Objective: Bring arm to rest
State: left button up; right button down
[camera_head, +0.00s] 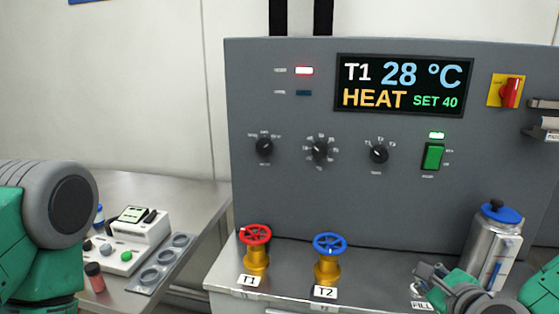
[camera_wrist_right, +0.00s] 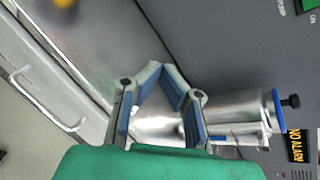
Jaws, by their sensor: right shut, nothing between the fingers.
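My right gripper (camera_head: 430,272) is at the lower right of the head view, over the steel bench in front of the control panel. In the right wrist view my right gripper (camera_wrist_right: 163,72) has its two blue-padded fingers angled together at the tips, shut with nothing held. A steel canister (camera_head: 490,252) with a blue lid stands just right of and behind that gripper. It also shows in the wrist view (camera_wrist_right: 245,108), partly behind a finger. My left arm shows at the left edge of the head view; its gripper is out of the picture.
The grey control panel (camera_head: 290,200) reads T1 28 °C, HEAT, SET 40 on its display (camera_head: 404,86). A red valve (camera_head: 256,246) and a blue valve (camera_head: 328,256) stand on the bench (camera_head: 375,293). A side table (camera_head: 165,190) holds a white device (camera_head: 130,240).

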jog(key=s+a+f+n+g+y+b, duration=0.1)
jog(key=s+a+f+n+g, duration=0.15)
jog(key=f+n, duration=0.35)
jog(key=s+a+f+n+g+y+b, duration=0.1)
jog(key=s+f+n, duration=0.25)
jog(key=f, duration=0.35)
pick_arm(q)
notch_tip(320, 180, down, 6)
jog(key=b, duration=0.3)
pick_arm(e)
jog(key=s+d+f+n+g+h, duration=0.1)
jog(key=s+f+n+g, duration=0.8)
jog(key=s+f+n, duration=1)
jog(key=s+d, duration=0.1)
jog(key=s, duration=0.2)
jog(key=shift+d+n+h, duration=0.3)
jog(key=shift+d+n, duration=0.05)
pick_arm(q)
jog(key=shift+d, duration=0.25)
pick_arm(e)
jog(key=shift+d+f, duration=0.1)
jog(key=shift+d, duration=0.15)
pick_arm(q)
jog(key=shift+a, duration=0.1)
pick_arm(e)
jog(key=shift+a, duration=0.15)
